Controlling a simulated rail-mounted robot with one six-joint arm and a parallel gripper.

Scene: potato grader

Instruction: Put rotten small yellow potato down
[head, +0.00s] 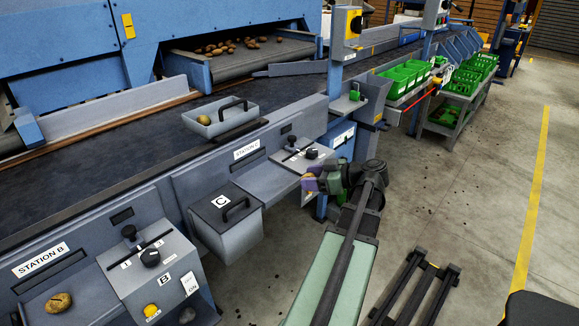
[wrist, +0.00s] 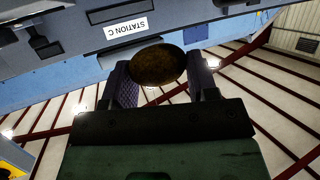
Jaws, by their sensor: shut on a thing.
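The Station C label (wrist: 126,30) is beyond the fingers in the wrist view.
A grey bin marked C (head: 228,222) with a handle hangs left of my gripper. A grey tray (head: 226,127) with one potato (head: 204,119) stands on the dark belt (head: 110,158). A larger potato (head: 58,303) lies at station B. Green crates (head: 402,80) stand farther back.

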